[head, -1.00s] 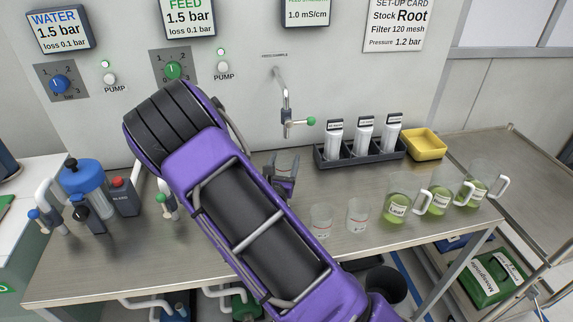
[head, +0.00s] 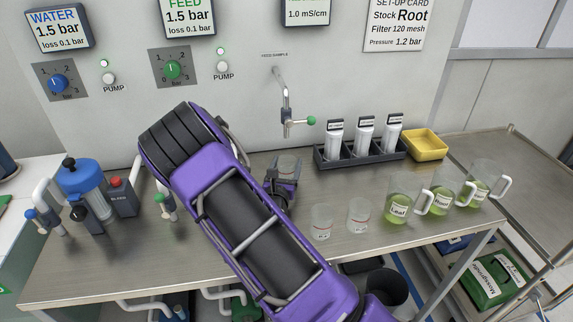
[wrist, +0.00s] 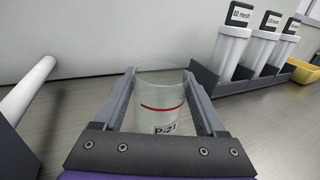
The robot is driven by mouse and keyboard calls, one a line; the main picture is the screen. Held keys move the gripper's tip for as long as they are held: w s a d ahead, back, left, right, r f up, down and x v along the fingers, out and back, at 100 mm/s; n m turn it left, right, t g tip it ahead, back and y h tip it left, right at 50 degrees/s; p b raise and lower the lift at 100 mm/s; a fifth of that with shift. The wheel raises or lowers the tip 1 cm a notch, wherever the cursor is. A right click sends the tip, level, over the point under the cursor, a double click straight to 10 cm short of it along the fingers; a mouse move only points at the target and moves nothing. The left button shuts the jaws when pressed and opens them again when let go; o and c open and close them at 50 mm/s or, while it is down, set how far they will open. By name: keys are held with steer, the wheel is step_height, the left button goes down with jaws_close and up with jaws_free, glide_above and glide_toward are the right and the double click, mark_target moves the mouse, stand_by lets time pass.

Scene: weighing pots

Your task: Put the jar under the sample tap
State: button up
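The jar is a clear cup with a red line and a label reading P-21 (wrist: 160,108). It sits between the two fingers of my gripper (wrist: 158,88) in the wrist view, both fingers against its sides. In the head view the jar (head: 288,165) is upright at the far end of my gripper (head: 284,180), near the wall. The sample tap (head: 287,108), a steel spout with a green knob, is on the wall above it, and the jar appears roughly below the outlet. The jar's base is hidden, so I cannot tell whether it touches the bench.
Two similar jars (head: 321,222) (head: 358,215) stand on the bench (head: 330,187) to the right. Green-filled jugs (head: 400,208) are further right. A dark rack (head: 360,155) with white filters and a yellow tray (head: 427,146) stand behind. A blue-topped housing (head: 82,185) is left.

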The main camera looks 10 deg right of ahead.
steer(key=shift+o, duration=1.4)
steer(key=shift+r, duration=0.15)
steer(key=v, duration=1.2)
steer(key=shift+p, duration=0.4)
